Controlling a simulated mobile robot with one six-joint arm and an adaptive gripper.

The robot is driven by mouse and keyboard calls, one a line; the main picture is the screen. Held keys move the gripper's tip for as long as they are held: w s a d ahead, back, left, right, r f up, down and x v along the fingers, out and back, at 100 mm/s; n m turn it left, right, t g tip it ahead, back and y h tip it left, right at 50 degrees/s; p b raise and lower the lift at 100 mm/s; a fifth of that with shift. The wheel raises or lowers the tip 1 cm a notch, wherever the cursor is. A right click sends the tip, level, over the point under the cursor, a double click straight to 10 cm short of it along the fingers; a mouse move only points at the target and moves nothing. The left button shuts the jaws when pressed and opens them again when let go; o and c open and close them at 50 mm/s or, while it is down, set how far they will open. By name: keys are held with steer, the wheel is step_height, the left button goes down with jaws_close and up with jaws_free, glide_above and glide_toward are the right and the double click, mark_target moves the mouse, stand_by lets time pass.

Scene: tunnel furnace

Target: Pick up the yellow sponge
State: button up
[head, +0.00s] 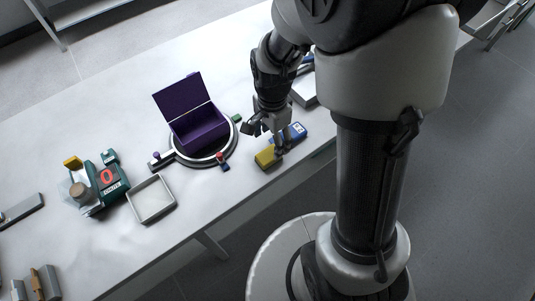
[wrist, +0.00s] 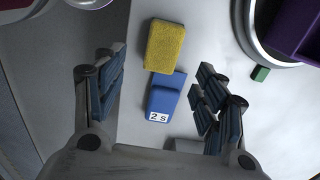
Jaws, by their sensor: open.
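The yellow sponge (head: 268,156) lies on the white table near its front edge, beside a blue block with a white label (head: 295,132). In the wrist view the yellow sponge (wrist: 165,46) is at the top centre, its lower end touching or very close to the blue block (wrist: 167,95), which is labelled "2 S". My gripper (wrist: 158,92) is open, its fingers apart on either side of the blue block, with the sponge ahead of the fingertips. In the head view my gripper (head: 267,136) hangs just by the sponge and block. Nothing is between the fingers' pads in contact.
An open purple box (head: 198,133) stands on a round base (head: 171,153) left of my gripper. A small green block (head: 237,118) lies near it. A white tray (head: 151,199) and a green device with a red display (head: 107,181) are further left.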

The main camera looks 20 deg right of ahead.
mark_target(269, 154)
step_height(269, 154, down, 3)
steer(key=shift+f+b, duration=0.1)
steer(key=shift+b, duration=0.3)
steer(key=f+b, duration=0.2)
steer(key=f, duration=0.3)
steer(key=shift+a+f+b, duration=0.15)
steer(key=shift+a+b, duration=0.2)
steer(key=shift+b, duration=0.05)
steer(key=shift+c, duration=0.4)
steer(key=c, duration=0.9)
steer(key=shift+o, duration=0.2)
step_height(269, 154, up, 20)
steer(key=p, duration=0.7)
